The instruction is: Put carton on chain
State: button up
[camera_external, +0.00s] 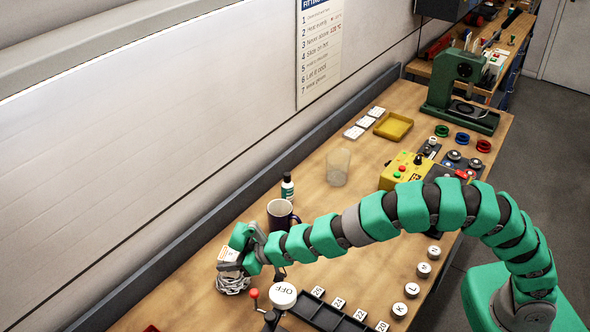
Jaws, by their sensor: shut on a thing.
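The carton (228,254) is a small white box with orange marks, at the lower left of the bench. My gripper (241,258) is shut on the carton, and my green arm reaches in from the right. The chain (233,284) is a silver coiled heap on the wooden bench, directly below the carton in the picture. The carton and my gripper hide the chain's top. I cannot tell whether the carton touches the chain.
A dark mug (281,215) and a small bottle (287,187) stand just behind my arm. A white OFF knob (283,295) and a red-tipped lever (254,293) are close on the right. A black divided tray (325,315) lies at the front. Bare wood lies left of the chain.

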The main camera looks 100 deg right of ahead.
jog(key=shift+f, duration=0.15)
jog(key=o, duration=1.1)
jog(key=shift+c, duration=0.2)
